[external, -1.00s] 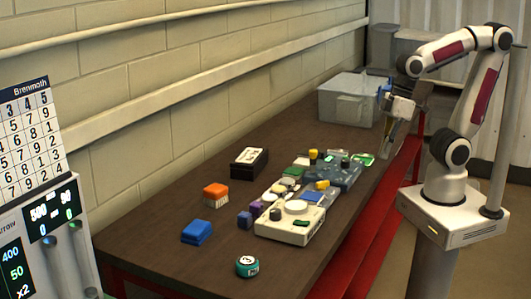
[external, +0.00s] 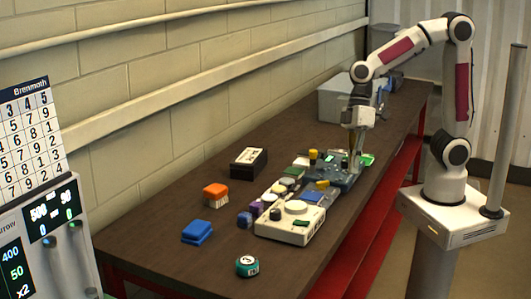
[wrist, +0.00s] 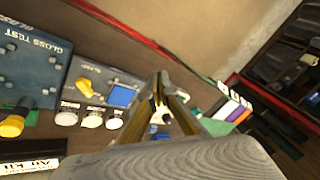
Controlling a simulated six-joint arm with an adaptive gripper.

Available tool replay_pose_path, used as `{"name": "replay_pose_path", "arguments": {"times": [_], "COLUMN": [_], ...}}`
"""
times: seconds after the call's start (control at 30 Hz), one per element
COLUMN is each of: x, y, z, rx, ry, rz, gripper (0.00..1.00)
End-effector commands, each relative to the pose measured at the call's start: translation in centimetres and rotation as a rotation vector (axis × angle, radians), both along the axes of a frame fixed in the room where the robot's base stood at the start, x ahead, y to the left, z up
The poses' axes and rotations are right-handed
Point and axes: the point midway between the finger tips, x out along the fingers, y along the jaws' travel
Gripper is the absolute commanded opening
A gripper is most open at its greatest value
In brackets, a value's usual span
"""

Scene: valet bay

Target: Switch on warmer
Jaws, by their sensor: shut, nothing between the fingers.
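No label that I can read names a warmer, so I cannot tell which unit it is. A dark blue unit (external: 342,180) with a yellow knob stands on the bench; the wrist view shows its "GLOSS TEST" panel (wrist: 32,62). Beside it in the wrist view is a grey panel (wrist: 70,84) with a yellow knob (wrist: 84,87), a blue square (wrist: 122,96) and white round parts (wrist: 92,120) along its edge. A cream unit (external: 283,232) with a white dial stands nearer the external camera. My gripper (external: 354,168) is shut and empty above the units; its fingers (wrist: 160,82) point down.
A black box (external: 248,163), an orange block (external: 215,195), a blue block (external: 197,231) and a teal round item (external: 247,266) lie around the units. A grey translucent bin (external: 333,100) stands at the far end. Bare bench (external: 165,220) lies at left.

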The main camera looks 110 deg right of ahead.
Motion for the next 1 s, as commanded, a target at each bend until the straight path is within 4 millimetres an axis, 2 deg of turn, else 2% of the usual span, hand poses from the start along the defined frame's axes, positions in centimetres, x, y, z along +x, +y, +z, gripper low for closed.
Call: {"name": "replay_pose_path", "arguments": {"times": [0.2,0.57,0.8,1.0], "x": [3.6,8.7,11.5,12.9], "y": [0.3,0.8,1.4,1.8], "z": [-0.3,0.3,1.9,3.6], "rx": [0.057,0.106,0.101,0.074], "ry": [-0.065,-0.224,-0.365,-0.483], "rz": [0.081,0.231,0.345,0.446], "gripper": [0.0,0.0,0.0,0.0]}}
